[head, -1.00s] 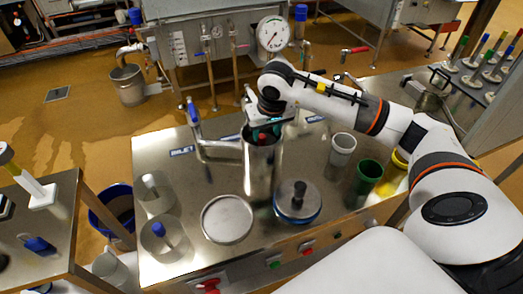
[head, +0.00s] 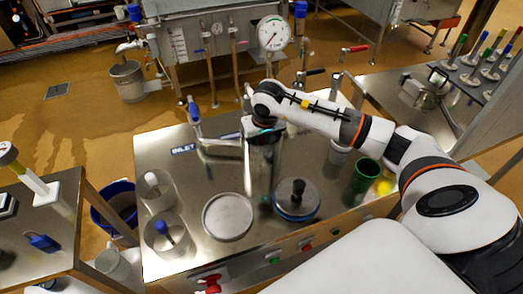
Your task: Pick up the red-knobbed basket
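No red knob shows now, and I cannot make out the red-knobbed basket. A tall shiny steel cylinder (head: 262,172) stands upright on the steel bench. My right arm comes in from the right, and my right gripper (head: 264,126) points down at the cylinder's mouth. Its fingers are hidden by the wrist and the cylinder, so I cannot tell whether it is open or shut. My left gripper is not in view.
Around the cylinder stand a round pale lid (head: 228,217), a steel lid with a black knob (head: 296,200), a green cup (head: 363,180) and two clear pots, one with a blue-topped plunger (head: 162,236). A pipe (head: 222,148) lies left of the cylinder.

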